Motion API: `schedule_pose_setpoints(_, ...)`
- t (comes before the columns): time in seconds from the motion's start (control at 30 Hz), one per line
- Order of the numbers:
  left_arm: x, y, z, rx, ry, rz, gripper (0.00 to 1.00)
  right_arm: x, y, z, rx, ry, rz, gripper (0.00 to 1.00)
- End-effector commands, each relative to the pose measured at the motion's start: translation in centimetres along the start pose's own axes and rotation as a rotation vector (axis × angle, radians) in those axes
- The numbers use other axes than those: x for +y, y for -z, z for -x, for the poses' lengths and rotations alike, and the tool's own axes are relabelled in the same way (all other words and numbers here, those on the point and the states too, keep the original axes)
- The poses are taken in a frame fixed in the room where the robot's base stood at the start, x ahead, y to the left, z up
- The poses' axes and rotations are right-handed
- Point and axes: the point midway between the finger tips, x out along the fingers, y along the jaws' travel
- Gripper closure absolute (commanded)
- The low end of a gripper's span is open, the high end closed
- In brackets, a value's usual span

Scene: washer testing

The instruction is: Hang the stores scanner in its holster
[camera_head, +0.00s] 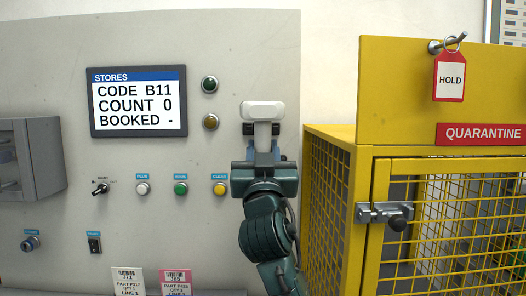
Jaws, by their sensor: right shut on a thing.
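The stores scanner (263,109), with a white rounded head and a narrow light handle below it, is upright in front of the grey panel's right part. My right gripper (263,131) is shut on its handle, one dark finger on each side, with the wrist below. I cannot tell the gap between the scanner and the panel. I cannot make out a holster; my gripper and the scanner hide part of the panel. My left gripper is not in view.
The grey panel (240,60) carries a STORES screen (138,101), buttons, lamps and a grey box (30,158) at left. A yellow mesh QUARANTINE cage (335,190) stands close right of my right arm. A red HOLD tag (449,78) hangs above it.

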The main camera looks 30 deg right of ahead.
Motion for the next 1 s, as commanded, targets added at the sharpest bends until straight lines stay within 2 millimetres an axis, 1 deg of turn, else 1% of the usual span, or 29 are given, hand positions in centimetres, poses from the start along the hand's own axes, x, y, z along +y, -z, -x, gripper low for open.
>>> schedule_pose_setpoints(0.2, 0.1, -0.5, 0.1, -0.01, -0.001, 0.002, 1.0, 0.1, -1.0, -1.8, 0.001, -0.002, 0.003, 0.92)
schedule_pose_setpoints(0.7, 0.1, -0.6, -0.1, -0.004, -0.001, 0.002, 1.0, 0.1, -3.6, -6.1, 0.002, -0.002, 0.001, 0.92)
schedule_pose_setpoints(1.0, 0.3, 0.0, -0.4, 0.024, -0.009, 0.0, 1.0, 0.1, -5.2, -8.7, 0.001, -0.003, 0.0, 0.92)
